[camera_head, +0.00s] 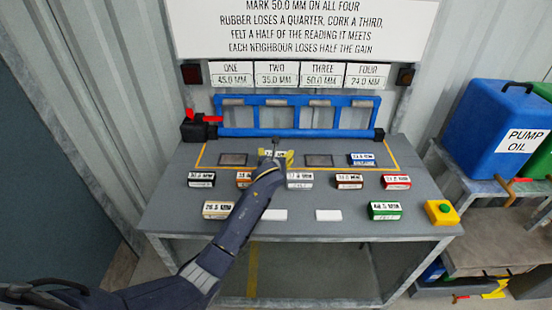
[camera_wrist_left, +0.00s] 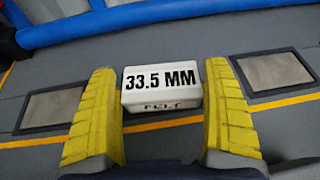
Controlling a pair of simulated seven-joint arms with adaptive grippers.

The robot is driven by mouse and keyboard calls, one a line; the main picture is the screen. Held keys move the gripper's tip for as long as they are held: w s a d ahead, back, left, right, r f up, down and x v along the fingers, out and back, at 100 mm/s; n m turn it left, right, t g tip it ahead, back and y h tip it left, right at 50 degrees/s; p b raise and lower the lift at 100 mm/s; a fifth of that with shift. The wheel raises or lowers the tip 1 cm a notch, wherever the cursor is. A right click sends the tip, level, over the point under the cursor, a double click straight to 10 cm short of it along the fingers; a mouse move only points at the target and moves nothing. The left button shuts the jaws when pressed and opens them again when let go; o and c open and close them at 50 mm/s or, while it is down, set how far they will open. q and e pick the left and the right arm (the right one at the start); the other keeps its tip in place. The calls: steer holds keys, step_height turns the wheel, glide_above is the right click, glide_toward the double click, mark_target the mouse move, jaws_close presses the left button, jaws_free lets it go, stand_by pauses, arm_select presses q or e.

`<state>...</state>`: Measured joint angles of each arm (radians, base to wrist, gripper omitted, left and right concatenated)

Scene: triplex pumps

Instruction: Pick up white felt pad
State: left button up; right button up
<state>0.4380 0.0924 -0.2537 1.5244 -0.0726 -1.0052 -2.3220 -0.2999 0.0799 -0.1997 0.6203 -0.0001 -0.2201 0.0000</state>
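The white felt pad (camera_wrist_left: 161,86) reads 33.5 MM and sits between the two yellow fingers of my left gripper (camera_wrist_left: 162,115) in the left wrist view. I cannot tell whether the pad rests on the surface or is slightly raised. My right gripper is not in view.
Dark plates (camera_head: 233,159) and (camera_head: 318,160) flank the gripper. A blue-labelled block (camera_head: 361,159) is at the row's right end. Several labelled blocks and two plain white blocks (camera_head: 328,215) lie nearer on the grey bench (camera_head: 170,215). A blue pump frame (camera_head: 295,132) stands behind; a green button (camera_head: 442,209) is right.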

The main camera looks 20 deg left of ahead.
arm_select(q)
steer(key=c, duration=0.5)
